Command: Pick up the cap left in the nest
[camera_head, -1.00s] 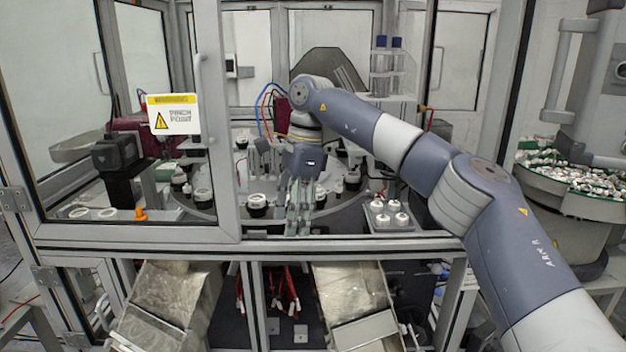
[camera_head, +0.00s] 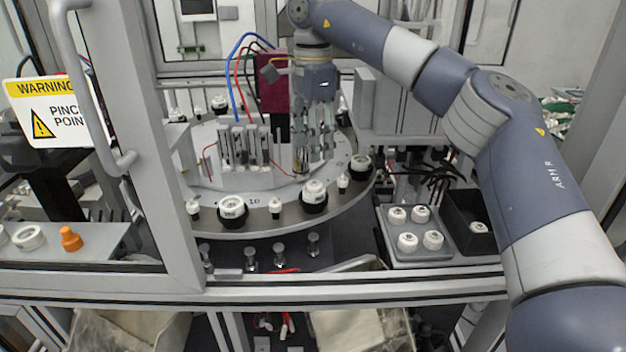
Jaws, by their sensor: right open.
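My right gripper (camera_head: 313,160) points straight down over the round dial plate (camera_head: 265,222), open and with nothing visible between its fingers. Black nests with white caps stand along the dial's front rim. One nest cap (camera_head: 314,189) is just below and in front of the gripper, apart from it in the picture. I cannot tell which of these the task means. The gripper hides part of the dial behind it. My left gripper is out of view.
A grey tray (camera_head: 416,255) with several white caps stands at right, beside a black bin (camera_head: 462,212) holding one white part. A door frame (camera_head: 165,150) with a handle and warning sign (camera_head: 55,110) closes off the left. A fixture (camera_head: 245,150) stands left of the gripper.

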